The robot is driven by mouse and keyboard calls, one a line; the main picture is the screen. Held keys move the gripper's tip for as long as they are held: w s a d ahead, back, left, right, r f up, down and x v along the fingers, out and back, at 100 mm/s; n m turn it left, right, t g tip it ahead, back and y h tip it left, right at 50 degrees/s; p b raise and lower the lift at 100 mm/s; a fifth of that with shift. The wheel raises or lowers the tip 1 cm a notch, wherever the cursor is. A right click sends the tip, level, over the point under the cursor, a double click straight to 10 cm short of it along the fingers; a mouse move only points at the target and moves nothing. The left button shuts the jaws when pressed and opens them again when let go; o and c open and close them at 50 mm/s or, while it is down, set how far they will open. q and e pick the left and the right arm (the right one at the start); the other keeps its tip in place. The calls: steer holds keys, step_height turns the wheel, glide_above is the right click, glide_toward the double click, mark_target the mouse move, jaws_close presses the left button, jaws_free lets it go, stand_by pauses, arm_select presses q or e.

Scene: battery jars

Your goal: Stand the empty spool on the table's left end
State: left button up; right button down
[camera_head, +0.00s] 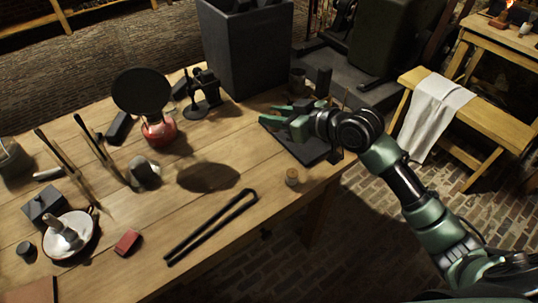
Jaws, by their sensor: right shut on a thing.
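My right gripper (278,114) reaches in from the right over the dark tray (318,156) at the table's right end. Its green fingers are shut on a small dark thing, mostly hidden by the fingers, and I cannot tell whether it is the empty spool. A small tan cylinder (291,177) stands upright near the table's front right edge, apart from the gripper. No other thing shows clearly as a spool. The wooden table (150,235) runs to the left edge of the picture. My left gripper is not in view.
On the table's left end are a white dish (84,240), a dark box (43,203), a red block (127,242) and upright rods. A red-based lamp-like piece (159,131) and black tongs (212,226) lie nearer the middle. A big dark bin (245,50) stands behind.

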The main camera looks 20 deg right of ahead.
step_height(320, 180, down, 8)
steer(key=shift+a+r, duration=0.1)
steer(key=shift+a, duration=0.05)
steer(key=shift+f, duration=0.75)
steer(key=shift+f+b, duration=0.4)
steer(key=shift+f, duration=1.55)
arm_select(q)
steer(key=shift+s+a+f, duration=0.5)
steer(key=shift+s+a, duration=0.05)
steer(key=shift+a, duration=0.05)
arm_select(e)
steer(key=shift+f, duration=0.1)
steer(key=c, duration=1.1)
jaws_free()
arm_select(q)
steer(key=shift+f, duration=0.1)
